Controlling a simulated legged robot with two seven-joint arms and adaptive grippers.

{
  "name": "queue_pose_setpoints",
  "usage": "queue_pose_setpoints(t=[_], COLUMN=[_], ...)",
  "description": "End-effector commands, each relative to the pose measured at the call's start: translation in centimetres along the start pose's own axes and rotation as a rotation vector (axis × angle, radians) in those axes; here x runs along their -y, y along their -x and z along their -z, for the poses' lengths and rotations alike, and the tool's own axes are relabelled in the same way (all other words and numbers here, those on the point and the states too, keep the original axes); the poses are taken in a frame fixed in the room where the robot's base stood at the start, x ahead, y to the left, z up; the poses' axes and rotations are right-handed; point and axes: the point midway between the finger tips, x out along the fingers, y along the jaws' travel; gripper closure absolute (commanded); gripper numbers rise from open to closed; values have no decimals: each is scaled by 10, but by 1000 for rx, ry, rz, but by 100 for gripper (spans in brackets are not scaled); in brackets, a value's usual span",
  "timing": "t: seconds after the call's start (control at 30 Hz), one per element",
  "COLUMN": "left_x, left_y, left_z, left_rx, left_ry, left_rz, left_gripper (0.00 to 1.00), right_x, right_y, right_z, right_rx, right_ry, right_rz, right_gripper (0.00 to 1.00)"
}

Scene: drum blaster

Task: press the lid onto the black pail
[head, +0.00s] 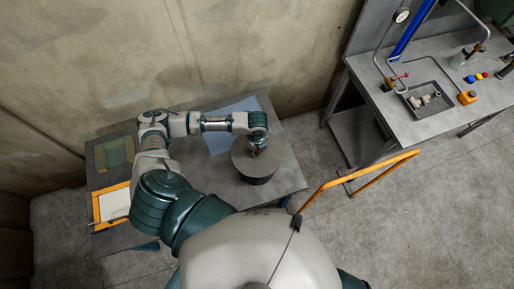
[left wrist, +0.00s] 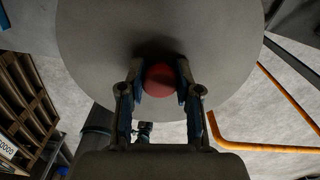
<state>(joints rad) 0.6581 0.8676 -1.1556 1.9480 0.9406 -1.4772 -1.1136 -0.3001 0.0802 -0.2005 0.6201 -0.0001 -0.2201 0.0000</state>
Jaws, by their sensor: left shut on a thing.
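The round grey lid (head: 242,164) lies over the black pail (head: 258,181) on the table; it fills the top of the left wrist view (left wrist: 95,55). A red knob (left wrist: 161,80) stands at the lid's middle. My left gripper (head: 257,150) comes down on the lid from above. In the left wrist view its two fingers (left wrist: 160,85) are shut on the red knob, one on each side. Only a dark strip of the pail shows under the lid's near edge; I cannot tell whether the lid is fully seated. My right gripper is not in view.
The grey table (head: 285,178) has a pale blue sheet (head: 221,142) behind the pail and an orange-edged frame (head: 112,205) at left. An orange rail (head: 350,178) stands to the right. A workbench (head: 425,125) with pipes and a tray stands further right.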

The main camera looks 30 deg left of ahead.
Motion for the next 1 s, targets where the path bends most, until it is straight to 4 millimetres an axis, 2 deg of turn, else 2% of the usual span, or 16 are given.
queue_pose_setpoints(t=[0.27, 0.3, 0.4, 0.77, 0.87, 1.0], left_x=[0, 0, 0, 0, 1, 2], left_y=[0, 0, 0, 2, 13, 42], left_z=[0, 0, 0, 0, -1, -1], left_rx=[0, 0, 0, 1, 0, 1], left_ry=[0, 0, 0, 0, 0, 0], left_rz=[1, 1, 1, 1, 3, 5], left_gripper=[100, 65, 40, 38, 38, 38], right_x=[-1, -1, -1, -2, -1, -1], right_y=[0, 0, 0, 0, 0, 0], right_z=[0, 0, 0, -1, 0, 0], right_rx=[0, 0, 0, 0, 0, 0], right_ry=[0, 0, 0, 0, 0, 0], right_rz=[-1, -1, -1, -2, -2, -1], right_gripper=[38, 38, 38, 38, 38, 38])
